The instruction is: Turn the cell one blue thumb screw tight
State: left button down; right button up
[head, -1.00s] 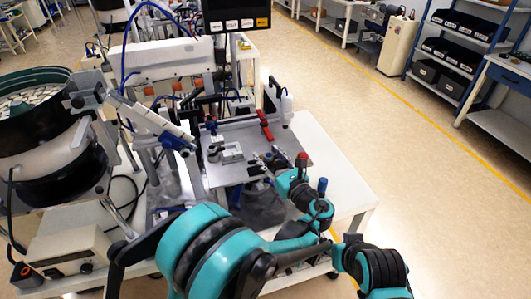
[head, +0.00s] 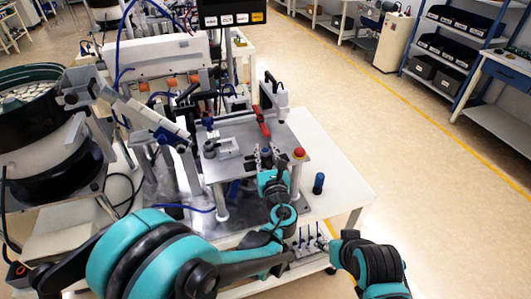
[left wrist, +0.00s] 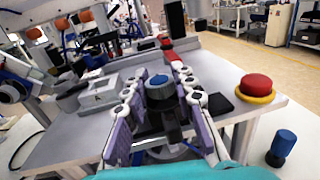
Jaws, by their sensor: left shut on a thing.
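The blue thumb screw (left wrist: 160,84) is a dark knob with a blue top at the near edge of the grey cell plate (left wrist: 65,135). In the left wrist view it stands upright between my left gripper's fingers (left wrist: 160,105). In the head view my left gripper (head: 265,160) is at the plate's near edge, shut on this screw; the screw (head: 265,152) shows only small there. The fingers hide the screw's sides, and its thread is not visible. My right gripper is not in view; only part of my right arm shows at lower right.
A red button with a yellow collar (left wrist: 256,88) stands at the plate's right corner. A blue-capped cylinder (head: 319,183) stands on the white table (head: 340,170). A red toggle clamp (head: 262,122) is farther back. A rack with upright pins (head: 309,242) is at the table's front.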

pick_arm(q)
jog(key=c, duration=1.2)
grip_release()
jog(key=s+d, duration=0.1)
jog(key=s, duration=1)
jog(key=shift+s+d, duration=0.35)
jog(key=shift+s, duration=0.05)
